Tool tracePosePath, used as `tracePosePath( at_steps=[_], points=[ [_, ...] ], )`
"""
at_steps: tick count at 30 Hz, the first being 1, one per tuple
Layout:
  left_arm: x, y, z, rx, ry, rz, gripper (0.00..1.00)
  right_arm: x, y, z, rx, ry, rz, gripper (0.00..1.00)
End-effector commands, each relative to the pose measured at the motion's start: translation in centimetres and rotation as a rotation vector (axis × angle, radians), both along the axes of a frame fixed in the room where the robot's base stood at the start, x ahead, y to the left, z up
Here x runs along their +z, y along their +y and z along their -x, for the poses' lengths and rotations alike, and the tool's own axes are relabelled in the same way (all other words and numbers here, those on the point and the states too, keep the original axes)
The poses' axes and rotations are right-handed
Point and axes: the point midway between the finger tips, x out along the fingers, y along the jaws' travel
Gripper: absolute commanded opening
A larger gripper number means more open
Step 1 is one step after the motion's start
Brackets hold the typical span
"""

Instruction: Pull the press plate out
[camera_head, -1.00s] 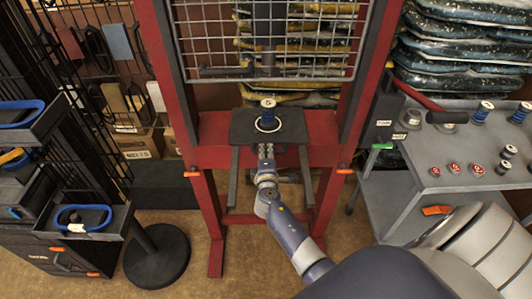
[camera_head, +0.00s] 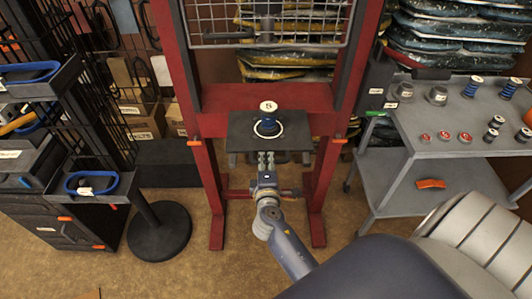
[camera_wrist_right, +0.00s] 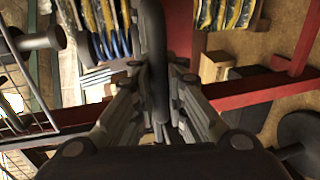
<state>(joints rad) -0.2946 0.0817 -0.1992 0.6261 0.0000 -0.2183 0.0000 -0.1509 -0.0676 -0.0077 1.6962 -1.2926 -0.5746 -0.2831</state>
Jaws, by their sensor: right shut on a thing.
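The press plate (camera_head: 242,131) is a dark flat square in the red press frame (camera_head: 205,98). It sticks out in front of the frame's crossbeam. A blue coil part (camera_head: 268,122) with a white numbered top stands upright on it inside a white ring. My right gripper (camera_head: 267,160) is at the plate's near edge. In the right wrist view its fingers (camera_wrist_right: 160,85) are shut on a dark bar-like handle (camera_wrist_right: 153,45). The handle is mostly hidden in the head view. My left gripper is not in view.
A grey cart (camera_head: 420,150) with springs and red-topped parts stands to the right. A black round-based stand (camera_head: 160,232) and a dark tool cabinet (camera_head: 55,215) are to the left. A wire guard (camera_head: 210,28) hangs above the plate. Floor in front of the press is clear.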

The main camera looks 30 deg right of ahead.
Motion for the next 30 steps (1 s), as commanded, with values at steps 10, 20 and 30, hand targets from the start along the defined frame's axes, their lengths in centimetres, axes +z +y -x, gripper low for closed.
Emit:
tracePosePath(
  at_steps=[10,20,30],
  points=[
    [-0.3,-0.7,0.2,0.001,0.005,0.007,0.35,-0.2,0.9,1.3,0.001,0.003,-0.002,0.0],
    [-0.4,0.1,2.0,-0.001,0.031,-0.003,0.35,-0.1,0.8,1.3,0.001,0.002,-0.001,0.27],
    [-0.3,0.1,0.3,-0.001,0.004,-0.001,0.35,-0.1,0.8,1.3,0.0,0.002,-0.001,0.32]
  ],
)
